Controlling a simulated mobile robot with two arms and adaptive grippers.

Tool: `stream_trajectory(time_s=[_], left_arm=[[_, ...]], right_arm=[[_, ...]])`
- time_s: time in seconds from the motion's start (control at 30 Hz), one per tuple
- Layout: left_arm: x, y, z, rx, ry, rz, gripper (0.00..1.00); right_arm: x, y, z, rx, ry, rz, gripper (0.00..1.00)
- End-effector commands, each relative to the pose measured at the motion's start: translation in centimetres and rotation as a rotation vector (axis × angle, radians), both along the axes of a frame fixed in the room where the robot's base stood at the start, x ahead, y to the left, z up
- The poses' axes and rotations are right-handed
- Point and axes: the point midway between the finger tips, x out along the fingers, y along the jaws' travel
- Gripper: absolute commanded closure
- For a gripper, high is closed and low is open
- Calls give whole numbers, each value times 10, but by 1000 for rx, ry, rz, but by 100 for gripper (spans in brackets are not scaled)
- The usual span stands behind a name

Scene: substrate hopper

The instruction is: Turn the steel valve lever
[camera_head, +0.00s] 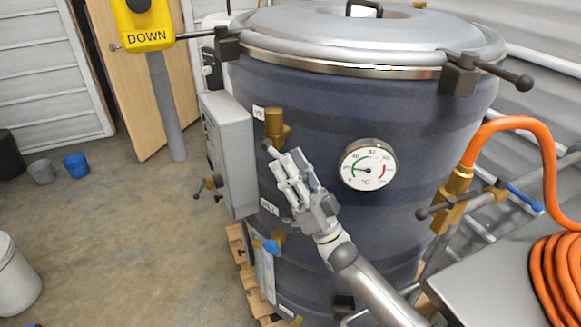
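A brass valve (275,123) sits on the upper left of the dark blue vessel (330,110). A short grey lever end (267,146) shows just below the brass valve, close to my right fingertips. My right gripper (286,156) reaches up from the lower right, in front of the vessel and just below that valve. Its fingers look close together, but I cannot tell whether they are apart, shut, or touching the lever; they hide part of this spot. My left gripper is not in view.
A round dial thermometer (367,165) is right of my gripper. A grey control box (232,150) is on its left. A blue-handled valve (272,246) is lower down. Another brass valve (450,205) joins an orange hose (530,125). Open floor (120,240) lies left.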

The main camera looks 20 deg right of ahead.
Motion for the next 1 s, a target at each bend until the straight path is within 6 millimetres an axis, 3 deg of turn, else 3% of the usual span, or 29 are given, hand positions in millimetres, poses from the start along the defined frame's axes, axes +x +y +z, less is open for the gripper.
stream_trajectory(time_s=[0.37, 0.73, 1.0], left_arm=[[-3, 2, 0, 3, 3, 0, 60], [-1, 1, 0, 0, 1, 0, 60], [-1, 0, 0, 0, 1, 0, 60]], right_arm=[[-2, -1, -3, -1, 2, 0, 66], [-32, -18, -46, -2, 4, -1, 66], [-42, -24, -58, -1, 1, 0, 66]])
